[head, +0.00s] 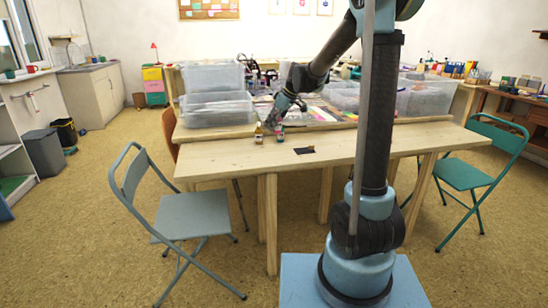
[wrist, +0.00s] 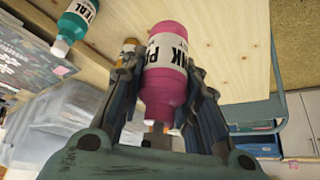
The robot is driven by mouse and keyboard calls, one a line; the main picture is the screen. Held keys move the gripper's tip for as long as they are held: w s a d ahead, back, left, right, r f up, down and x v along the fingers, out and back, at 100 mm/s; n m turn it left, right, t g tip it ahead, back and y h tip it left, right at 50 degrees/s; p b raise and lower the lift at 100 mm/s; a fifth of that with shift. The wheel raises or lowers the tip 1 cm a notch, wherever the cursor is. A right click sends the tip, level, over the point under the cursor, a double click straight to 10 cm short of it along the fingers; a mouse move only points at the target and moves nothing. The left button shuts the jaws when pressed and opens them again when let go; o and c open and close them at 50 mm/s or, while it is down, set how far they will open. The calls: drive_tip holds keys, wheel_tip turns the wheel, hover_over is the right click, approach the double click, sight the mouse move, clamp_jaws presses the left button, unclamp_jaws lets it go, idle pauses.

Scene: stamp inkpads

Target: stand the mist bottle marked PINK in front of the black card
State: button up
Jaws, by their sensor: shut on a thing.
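A pink mist bottle (wrist: 165,95) with a white label, its letters partly readable as PINK, is between the fingers of my gripper (wrist: 163,68) in the wrist view. My gripper is shut on it. In the head view my gripper (head: 283,104) is over the far left part of the table's front board. The black card (head: 304,150) lies flat on that board, to the right of and nearer than the gripper. Whether the bottle touches the wood is hard to tell.
A teal bottle (wrist: 76,24) shows at the upper left of the wrist view. An amber bottle (head: 258,133) stands on the wooden table (head: 225,155), left of the card. Clear bins (head: 215,108) stand behind. The board right of the card is clear.

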drive_tip(key=shift+f, duration=5.05)
drive_tip(key=o, duration=1.1)
drive_tip(key=v, duration=1.1)
drive_tip(key=s+d+m+h, duration=0.1)
drive_tip(key=s+d+m, duration=0.3)
drive_tip(key=s, duration=0.5)
drive_tip(key=s+d+m+h, duration=0.1)
drive_tip(key=s+d, duration=0.6)
drive_tip(key=s, duration=0.3)
drive_tip(key=s+d+f+m+h, duration=0.1)
drive_tip(key=s+d+f+m, duration=0.2)
drive_tip(key=s, duration=0.6)
drive_tip(key=s+d+f+m+h, duration=0.2)
drive_tip(key=s+d+f+m, duration=0.2)
drive_tip(key=s, duration=0.6)
wheel_tip(320, 180, down, 3)
drive_tip(key=shift+d+g, duration=0.4)
drive_tip(key=shift+d, duration=0.55)
